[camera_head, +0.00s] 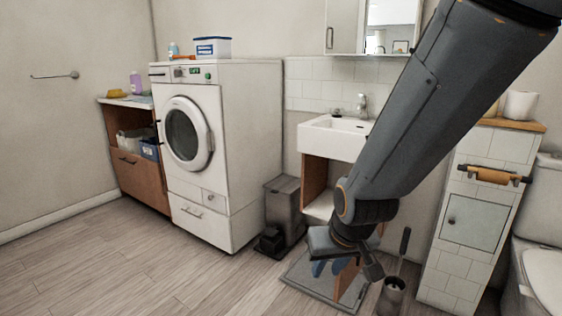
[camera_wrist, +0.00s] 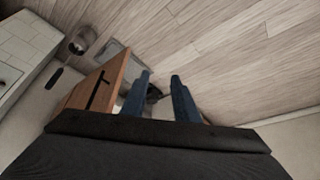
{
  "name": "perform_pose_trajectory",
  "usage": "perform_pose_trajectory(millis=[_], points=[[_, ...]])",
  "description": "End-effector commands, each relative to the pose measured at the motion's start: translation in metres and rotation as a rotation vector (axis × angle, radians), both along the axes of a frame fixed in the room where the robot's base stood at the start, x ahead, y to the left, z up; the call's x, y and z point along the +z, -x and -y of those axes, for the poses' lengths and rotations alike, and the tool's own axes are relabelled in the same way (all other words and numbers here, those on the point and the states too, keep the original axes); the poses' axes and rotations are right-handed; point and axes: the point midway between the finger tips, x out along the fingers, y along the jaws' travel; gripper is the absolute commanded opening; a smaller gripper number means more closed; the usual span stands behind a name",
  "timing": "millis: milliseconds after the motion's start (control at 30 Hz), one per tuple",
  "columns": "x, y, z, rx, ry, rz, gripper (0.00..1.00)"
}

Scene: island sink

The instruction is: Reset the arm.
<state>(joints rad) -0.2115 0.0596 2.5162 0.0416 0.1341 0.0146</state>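My gripper (camera_head: 329,269) hangs low in front of the sink cabinet, at the end of my arm, which reaches down from the upper right. Its two blue fingers are apart in the wrist view (camera_wrist: 160,76), with nothing held between them. An open wooden cabinet door (camera_wrist: 94,88) with a black handle stands just left of the fingers in the wrist view. Part of this door (camera_head: 352,286) shows beside the gripper in the head view. I cannot tell whether the gripper touches it. My arm hides part of the sink cabinet.
A white sink (camera_head: 333,139) is above the open cabinet. A grey bin (camera_head: 283,205) stands left of the gripper, beside the washing machine (camera_head: 238,150). A toilet brush holder (camera_head: 392,294) stands to the right on the floor. The wooden floor (camera_head: 130,265) at front left is clear.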

Motion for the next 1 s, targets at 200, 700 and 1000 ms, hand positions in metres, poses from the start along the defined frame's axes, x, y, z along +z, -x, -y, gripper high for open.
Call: perform_pose_trajectory(millis=[200, 700, 1000], points=[[0.032, 0.074, -0.01, 0.061, 0.024, -0.186, 0.27], [0.076, 0.17, -0.004, 0.12, 0.066, -0.418, 0.27], [0.096, 0.166, 0.01, 0.069, 0.065, -0.416, 0.27]])
